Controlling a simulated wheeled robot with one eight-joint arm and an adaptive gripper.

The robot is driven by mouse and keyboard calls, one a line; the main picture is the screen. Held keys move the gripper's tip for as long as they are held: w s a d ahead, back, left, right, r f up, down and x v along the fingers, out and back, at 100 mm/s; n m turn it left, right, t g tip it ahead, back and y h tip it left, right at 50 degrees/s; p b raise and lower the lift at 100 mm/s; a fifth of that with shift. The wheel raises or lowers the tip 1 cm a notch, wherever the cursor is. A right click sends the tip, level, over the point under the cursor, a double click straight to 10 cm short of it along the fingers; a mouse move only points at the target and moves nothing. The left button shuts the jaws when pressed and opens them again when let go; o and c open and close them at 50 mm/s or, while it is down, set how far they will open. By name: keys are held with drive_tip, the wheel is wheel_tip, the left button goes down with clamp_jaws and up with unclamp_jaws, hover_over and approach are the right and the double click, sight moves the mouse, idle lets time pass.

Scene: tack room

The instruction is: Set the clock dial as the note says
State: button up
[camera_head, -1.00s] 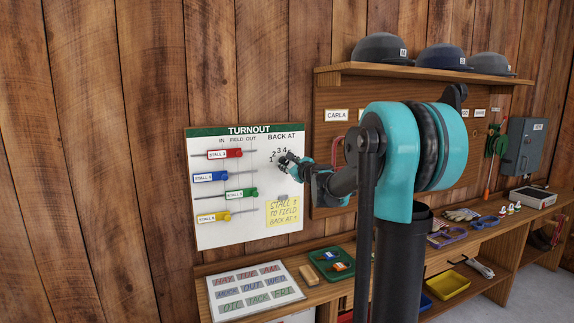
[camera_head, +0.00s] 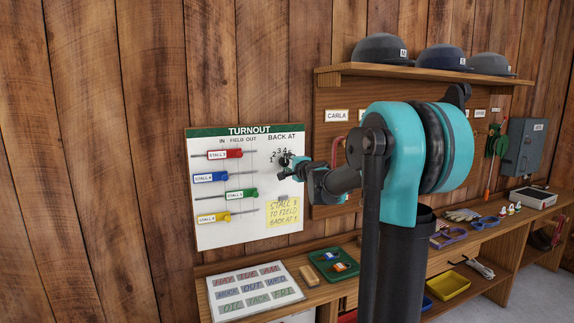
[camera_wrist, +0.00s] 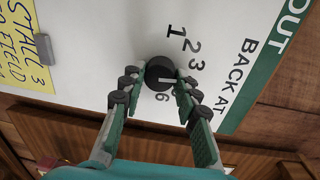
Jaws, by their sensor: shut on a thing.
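The clock dial is a black round knob (camera_wrist: 158,70) with a pale pointer line, under "BACK AT" on the white turnout board (camera_head: 210,238). In the wrist view the line points right, towards where my finger covers the numbers; 1, 2, 3 and 6 show. My gripper (camera_wrist: 156,78) is shut on the knob, one finger on each side. The yellow note (camera_head: 283,212) sits below the dial. It reads "STALL 3 TO FIELD" in the wrist view (camera_wrist: 38,45); its last line, "BACK AT", ends in a figure too small to read.
Red (camera_head: 235,153), blue (camera_head: 208,177), green (camera_head: 251,192) and yellow (camera_head: 222,217) sliders sit on rails left of the dial. A bench (camera_head: 330,291) below holds a word board (camera_head: 255,288) and a green tray (camera_head: 334,266). Caps (camera_head: 380,48) rest on a shelf at upper right.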

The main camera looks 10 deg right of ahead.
drive_tip(key=n, duration=0.7)
drive_tip(key=shift+a+h, duration=0.1)
drive_tip(key=shift+h, duration=0.3)
drive_tip(key=n, duration=0.5)
drive_tip(key=shift+s+n+t, duration=0.1)
drive_tip(key=shift+n+t, duration=0.2)
drive_tip(key=shift+t, duration=0.1)
drive_tip(key=shift+f+n, duration=0.1)
drive_tip(key=shift+n, duration=0.2)
drive_tip(key=o, duration=1.2)
drive_tip(key=shift+c, duration=0.2)
drive_tip(key=shift+s, duration=0.1)
drive_tip(key=v, duration=1.1)
drive_tip(key=shift+s, duration=0.4)
